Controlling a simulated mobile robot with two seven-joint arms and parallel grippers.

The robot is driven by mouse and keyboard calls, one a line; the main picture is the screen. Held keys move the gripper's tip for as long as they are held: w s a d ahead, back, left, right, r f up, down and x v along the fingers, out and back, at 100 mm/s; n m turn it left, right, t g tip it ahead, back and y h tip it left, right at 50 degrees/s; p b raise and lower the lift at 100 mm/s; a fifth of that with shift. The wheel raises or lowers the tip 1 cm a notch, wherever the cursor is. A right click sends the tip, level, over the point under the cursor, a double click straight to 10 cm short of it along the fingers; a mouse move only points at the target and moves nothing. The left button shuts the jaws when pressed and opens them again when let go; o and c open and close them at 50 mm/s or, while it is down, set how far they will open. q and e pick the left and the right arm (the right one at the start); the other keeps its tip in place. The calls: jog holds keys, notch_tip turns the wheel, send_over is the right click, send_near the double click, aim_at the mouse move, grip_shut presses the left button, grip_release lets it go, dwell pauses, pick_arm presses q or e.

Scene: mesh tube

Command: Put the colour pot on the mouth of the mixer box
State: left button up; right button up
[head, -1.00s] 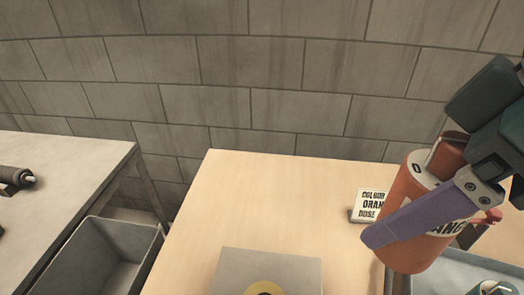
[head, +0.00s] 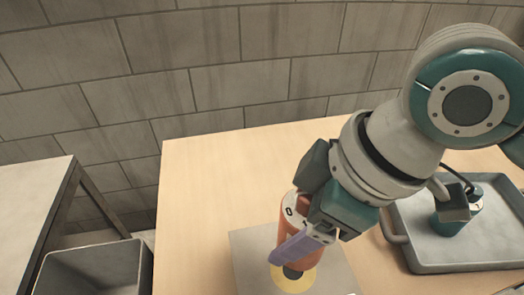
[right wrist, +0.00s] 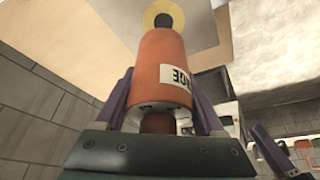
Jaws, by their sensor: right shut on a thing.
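The orange colour pot (head: 294,209) is roughly upright in my right gripper (head: 300,243), which is shut on it from the side. In the right wrist view the pot (right wrist: 160,62) lies between two purple fingers. The mixer box (head: 255,245) is a grey block at the table's front. The yellow ring (head: 294,284) of its mouth, with a dark centre, shows just below the pot; it also shows in the right wrist view (right wrist: 150,17). I cannot tell whether pot and mouth touch. A purple finger, perhaps my left gripper's (right wrist: 266,145), shows low right in the wrist view.
A grey bin (head: 95,262) and another table (head: 30,200) are at the left. The wooden table's left part is clear.

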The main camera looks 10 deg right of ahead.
jog(key=shift+f+b, duration=0.55)
jog(key=shift+f, duration=2.55)
jog(key=shift+f, duration=0.1)
jog(key=o, duration=1.5)
